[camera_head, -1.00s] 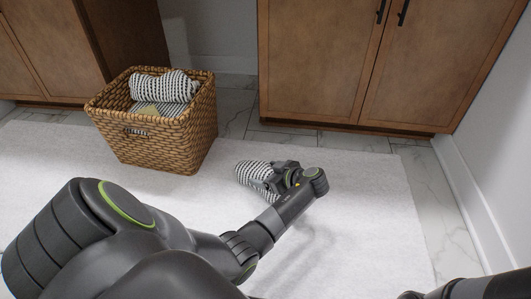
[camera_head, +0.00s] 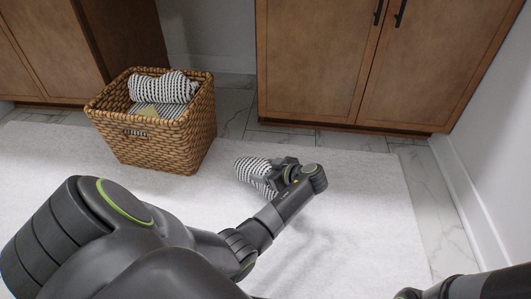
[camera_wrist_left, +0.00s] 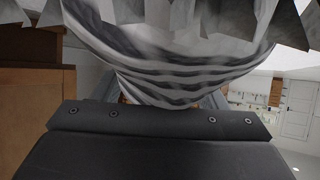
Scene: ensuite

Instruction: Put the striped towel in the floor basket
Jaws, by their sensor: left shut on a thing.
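A black-and-white striped towel (camera_head: 254,172) is held in my left gripper (camera_head: 268,177), to the right of the floor basket. The gripper is shut on it. In the left wrist view the striped towel (camera_wrist_left: 170,70) fills the upper middle, and the fingertips are mostly hidden by it. The woven floor basket (camera_head: 160,145) stands upright on the rug. A rolled striped towel (camera_head: 165,88) and other folded cloth lie inside it. Part of my right arm (camera_head: 470,287) shows at the lower right edge; its gripper is not clearly visible.
A white rug (camera_head: 360,200) covers the floor around the basket, with bare room right of the held towel. Wooden cabinets (camera_head: 320,70) stand behind, and a white wall (camera_head: 495,130) closes off the right side.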

